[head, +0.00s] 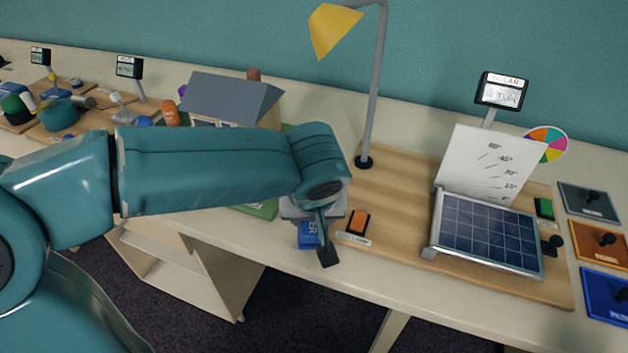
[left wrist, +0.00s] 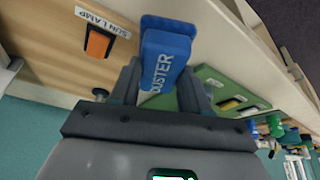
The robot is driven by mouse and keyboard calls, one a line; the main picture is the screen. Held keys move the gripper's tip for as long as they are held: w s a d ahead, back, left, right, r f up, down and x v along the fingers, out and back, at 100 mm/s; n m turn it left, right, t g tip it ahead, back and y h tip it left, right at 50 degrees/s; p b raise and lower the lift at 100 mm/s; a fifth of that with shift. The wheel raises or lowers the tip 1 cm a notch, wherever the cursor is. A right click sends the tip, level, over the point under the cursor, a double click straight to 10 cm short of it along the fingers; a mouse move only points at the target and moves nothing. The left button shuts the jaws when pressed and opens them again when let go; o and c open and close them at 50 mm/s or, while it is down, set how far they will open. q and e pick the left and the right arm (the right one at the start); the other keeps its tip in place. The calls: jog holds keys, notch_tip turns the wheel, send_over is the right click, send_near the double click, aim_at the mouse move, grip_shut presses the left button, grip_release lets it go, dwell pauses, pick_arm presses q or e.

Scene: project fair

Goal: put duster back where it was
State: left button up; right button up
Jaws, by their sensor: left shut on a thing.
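The blue duster (head: 307,236), with white lettering on its side, is between the fingers of my left gripper (head: 316,240) at the front edge of the table, left of the sun-lamp switch. In the left wrist view the duster (left wrist: 166,58) is gripped across its body, with the word DUSTER readable. My left gripper (left wrist: 160,88) is shut on it. My arm and hand hide part of it in the head view. I cannot tell whether the duster touches the tabletop. My right gripper is in neither view.
An orange switch (head: 358,221) labelled SUN LAMP is just right of the duster. A yellow lamp (head: 335,30) on a grey pole stands behind. A solar panel (head: 488,233) is on the wooden board to the right. A model house (head: 230,98) stands behind my arm. A green board (left wrist: 228,92) lies nearby.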

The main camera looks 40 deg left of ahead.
pick_arm(q)
jog(key=w+a, duration=0.2)
jog(key=w, duration=0.1)
jog(key=w+a+p, duration=0.1)
jog(key=w+a, duration=0.1)
jog(key=w, duration=0.1)
jog(key=w+a+p, duration=0.1)
jog(key=w+a, duration=0.2)
jog(key=shift+w, duration=0.15)
notch_tip(320, 180, down, 3)
jog(key=shift+r, duration=0.1)
jog(key=shift+w+f, duration=0.1)
jog(key=shift+f, duration=0.3)
jog(key=shift+b, duration=0.3)
jog(key=shift+f, duration=0.1)
jog(key=o, duration=0.9)
